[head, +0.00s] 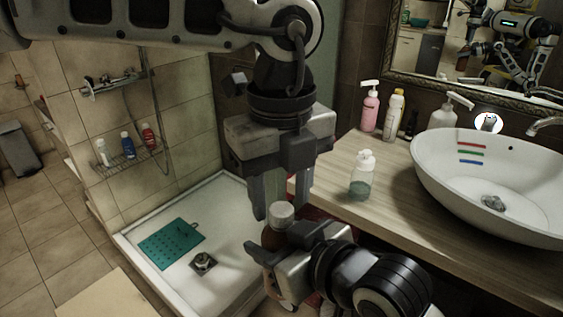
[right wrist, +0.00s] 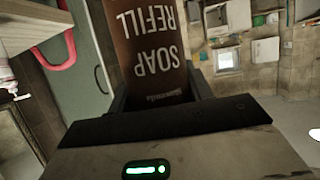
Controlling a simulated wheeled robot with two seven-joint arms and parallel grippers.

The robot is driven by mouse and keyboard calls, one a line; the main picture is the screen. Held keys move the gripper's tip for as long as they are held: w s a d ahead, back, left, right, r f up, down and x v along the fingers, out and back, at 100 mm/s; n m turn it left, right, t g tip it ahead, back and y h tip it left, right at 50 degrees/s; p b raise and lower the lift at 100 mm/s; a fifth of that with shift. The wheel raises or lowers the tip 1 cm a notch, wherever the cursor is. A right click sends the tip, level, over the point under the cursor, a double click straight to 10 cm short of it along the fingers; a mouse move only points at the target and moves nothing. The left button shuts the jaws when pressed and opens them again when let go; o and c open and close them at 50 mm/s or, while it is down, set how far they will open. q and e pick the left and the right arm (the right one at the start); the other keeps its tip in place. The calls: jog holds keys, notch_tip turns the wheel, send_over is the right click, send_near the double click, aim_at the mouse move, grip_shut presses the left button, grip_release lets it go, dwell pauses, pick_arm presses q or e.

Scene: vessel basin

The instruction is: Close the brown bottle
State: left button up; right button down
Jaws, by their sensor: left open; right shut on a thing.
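The brown bottle (head: 272,238) is held upright off the counter, in front of the counter's left end. My right gripper (head: 262,262) is shut on it. In the right wrist view the brown bottle (right wrist: 150,45) shows its "SOAP REFILL" label between the fingers. A whitish cap (head: 282,214) is at the top of the bottle; I cannot tell whether it is seated. My left gripper (head: 281,203) points down right above the bottle, open, with its fingertips around or just beside the cap. I cannot tell whether they touch it.
A clear pump bottle with green liquid (head: 360,182) stands on the wooden counter (head: 400,215) to the right. A white basin (head: 480,215), a pink bottle (head: 369,110) and other bottles are farther back. The shower tray (head: 160,285) lies left.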

pick_arm(q)
jog(key=shift+f, duration=0.85)
jog(key=shift+c, duration=0.3)
jog(key=c, duration=0.9)
jog(key=m, duration=0.3)
grip_shut()
jog(key=o, duration=1)
grip_release()
jog(key=shift+r, duration=2.25)
jog(key=o, duration=0.6)
